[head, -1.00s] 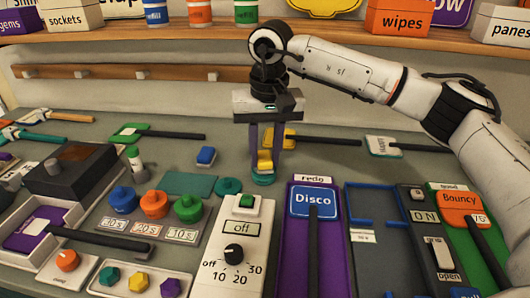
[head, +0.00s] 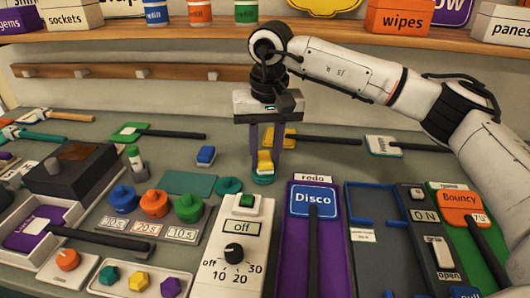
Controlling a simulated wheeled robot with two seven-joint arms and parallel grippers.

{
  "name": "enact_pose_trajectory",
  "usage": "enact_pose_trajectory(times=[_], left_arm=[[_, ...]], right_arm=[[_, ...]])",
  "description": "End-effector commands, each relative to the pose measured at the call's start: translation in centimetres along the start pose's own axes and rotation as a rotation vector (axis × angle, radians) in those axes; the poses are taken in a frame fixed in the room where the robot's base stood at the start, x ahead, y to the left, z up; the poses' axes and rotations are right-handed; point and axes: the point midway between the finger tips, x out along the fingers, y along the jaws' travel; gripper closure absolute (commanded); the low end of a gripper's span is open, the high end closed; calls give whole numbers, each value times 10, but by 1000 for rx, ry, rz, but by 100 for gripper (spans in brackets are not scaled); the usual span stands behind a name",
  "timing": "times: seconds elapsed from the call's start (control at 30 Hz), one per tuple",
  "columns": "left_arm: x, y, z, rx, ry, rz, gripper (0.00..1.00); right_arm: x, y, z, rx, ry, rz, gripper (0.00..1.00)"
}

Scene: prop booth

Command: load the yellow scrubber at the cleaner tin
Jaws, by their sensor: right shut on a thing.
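The yellow scrubber (head: 264,161) is a small yellow block. It is held upright between the fingers of my right gripper (head: 265,156), which is shut on it. It stands directly over a round teal tin (head: 264,180), which I take for the cleaner tin. The scrubber's lower end is at the tin's top; whether it touches is hard to tell. The tin is partly hidden behind the scrubber. A flat teal disc (head: 228,186), perhaps its lid, lies just left of the tin. My left gripper is not in view.
Close around are a blue block (head: 206,156), a teal mat (head: 188,183), a white timer box (head: 239,245) and the purple Disco panel (head: 317,260). A yellow paddle with a black handle (head: 330,141) lies behind the gripper. A shelf (head: 240,34) runs above.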

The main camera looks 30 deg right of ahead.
Motion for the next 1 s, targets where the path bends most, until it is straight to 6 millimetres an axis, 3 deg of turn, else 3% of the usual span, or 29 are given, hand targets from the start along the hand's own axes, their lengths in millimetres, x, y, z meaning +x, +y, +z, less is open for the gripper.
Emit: enact_pose_trajectory(times=[0.73,1.0], left_arm=[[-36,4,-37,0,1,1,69],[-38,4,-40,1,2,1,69]], right_arm=[[-64,-2,-7,1,3,-2,91],[-68,-2,-7,0,2,-2,91]])
